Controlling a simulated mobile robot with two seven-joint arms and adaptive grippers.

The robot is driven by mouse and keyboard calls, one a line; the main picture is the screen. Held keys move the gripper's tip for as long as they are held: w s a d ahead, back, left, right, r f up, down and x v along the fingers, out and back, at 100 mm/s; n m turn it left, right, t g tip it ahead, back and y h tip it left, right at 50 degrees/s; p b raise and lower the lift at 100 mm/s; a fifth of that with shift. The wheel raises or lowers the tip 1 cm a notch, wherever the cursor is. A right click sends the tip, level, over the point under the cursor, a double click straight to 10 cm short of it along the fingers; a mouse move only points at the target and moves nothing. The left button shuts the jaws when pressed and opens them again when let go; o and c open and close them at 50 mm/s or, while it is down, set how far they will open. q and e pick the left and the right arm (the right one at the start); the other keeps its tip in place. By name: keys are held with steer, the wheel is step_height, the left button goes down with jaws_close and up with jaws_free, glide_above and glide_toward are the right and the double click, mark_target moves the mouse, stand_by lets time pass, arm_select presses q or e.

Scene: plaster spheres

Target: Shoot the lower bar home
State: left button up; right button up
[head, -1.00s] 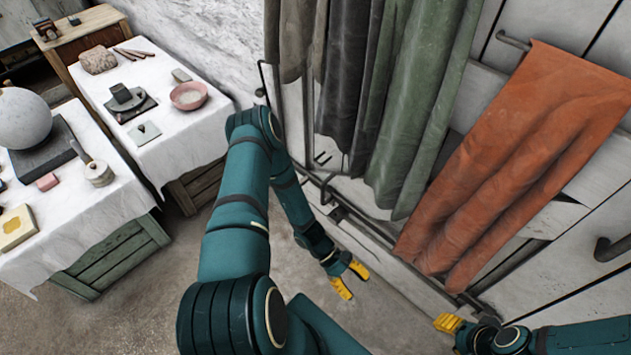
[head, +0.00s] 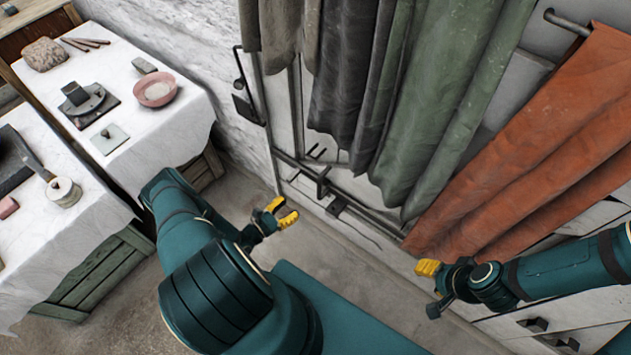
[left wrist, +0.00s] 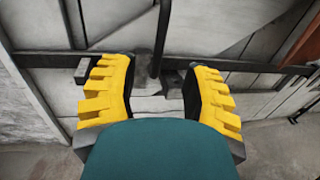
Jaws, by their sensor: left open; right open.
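The lower bar (head: 300,165) is a dark metal rod running along the foot of the pale plank door, with a short upright handle (head: 322,181) and a bracket (head: 337,206) on it. In the left wrist view a dark horizontal bar (left wrist: 45,60) crosses behind the fingers, and a dark upright rod (left wrist: 160,38) stands beyond the gap between them. My left gripper (head: 281,212) is open and empty, a little left of and below the handle in the head view; its yellow fingers (left wrist: 160,90) spread wide. My right gripper (head: 430,270) is open at the right, apart from the bar.
Grey and green cloths (head: 440,110) and an orange cloth (head: 545,150) hang over the door. Another dark metal fitting (head: 245,95) is on the wall edge. A white-covered table (head: 165,130) with a pink bowl (head: 155,90) stands left. Bare floor (head: 330,270) lies before the door.

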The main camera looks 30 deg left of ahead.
mark_target(319, 186)
arm_select(q)
steer(key=b+x, duration=0.1)
steer(key=x, duration=1.2)
steer(key=shift+w+d+b, duration=0.2)
steer(key=shift+d+b, duration=0.1)
steer(key=shift+b, duration=0.1)
jaws_close()
